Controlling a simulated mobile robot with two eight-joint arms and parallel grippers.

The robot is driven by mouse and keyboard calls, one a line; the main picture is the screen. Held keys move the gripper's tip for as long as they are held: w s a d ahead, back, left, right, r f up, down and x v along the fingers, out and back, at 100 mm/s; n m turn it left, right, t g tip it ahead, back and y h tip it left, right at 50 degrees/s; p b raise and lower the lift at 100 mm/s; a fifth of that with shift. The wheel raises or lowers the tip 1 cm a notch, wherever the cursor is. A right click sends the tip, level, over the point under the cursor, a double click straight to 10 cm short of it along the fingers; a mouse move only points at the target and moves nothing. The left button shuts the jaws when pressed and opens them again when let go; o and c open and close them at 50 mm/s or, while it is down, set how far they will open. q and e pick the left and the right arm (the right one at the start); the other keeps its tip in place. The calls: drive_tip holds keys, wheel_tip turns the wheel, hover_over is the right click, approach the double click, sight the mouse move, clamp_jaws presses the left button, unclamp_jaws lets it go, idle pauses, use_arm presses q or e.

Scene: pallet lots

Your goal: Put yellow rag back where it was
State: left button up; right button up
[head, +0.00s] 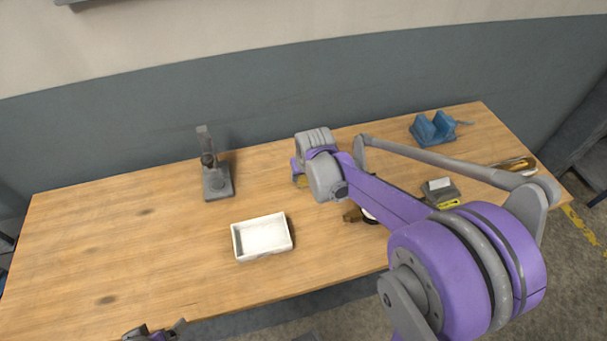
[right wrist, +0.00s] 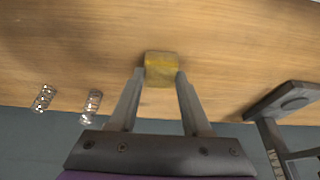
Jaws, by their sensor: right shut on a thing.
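The yellow rag (right wrist: 161,68) is a small folded block between the fingertips of my right gripper (right wrist: 160,76) in the right wrist view. The gripper is shut on it. In the head view only a yellow bit of the rag (head: 300,181) shows under my right gripper (head: 299,172), over the back middle of the wooden table. I cannot tell whether the rag touches the table. My left gripper (head: 154,333) is cut off at the bottom edge of the head view, and its jaws cannot be made out.
A white tray (head: 263,254) sits front middle of the table (head: 110,235). A grey stand (head: 217,182) is left of my right gripper. A blue holder (head: 434,130) and a dark grey device (head: 440,190) are at right. Two springs (right wrist: 44,98) show in the wrist view. The table's left is clear.

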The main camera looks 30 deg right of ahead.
drive_tip(key=o, duration=1.2)
drive_tip(key=shift+f, duration=0.1)
drive_tip(key=shift+r, duration=0.2)
drive_tip(key=p+v, duration=0.2)
drive_tip(key=v, duration=0.9)
drive_tip(key=s+a+f+n, duration=0.1)
drive_tip(key=s+a+f, duration=0.1)
drive_tip(key=s, duration=0.4)
drive_tip(key=s+a+f, duration=0.2)
drive_tip(key=s+a, duration=0.2)
drive_tip(key=s, duration=0.2)
drive_tip(key=s+a+f+n+t+y, duration=0.1)
drive_tip(key=s+a+f, duration=0.1)
drive_tip(key=s, duration=0.4)
drive_tip(key=shift+a+f+n, duration=0.15)
drive_tip(key=shift+a+n, duration=0.15)
drive_tip(key=shift+a, duration=0.35)
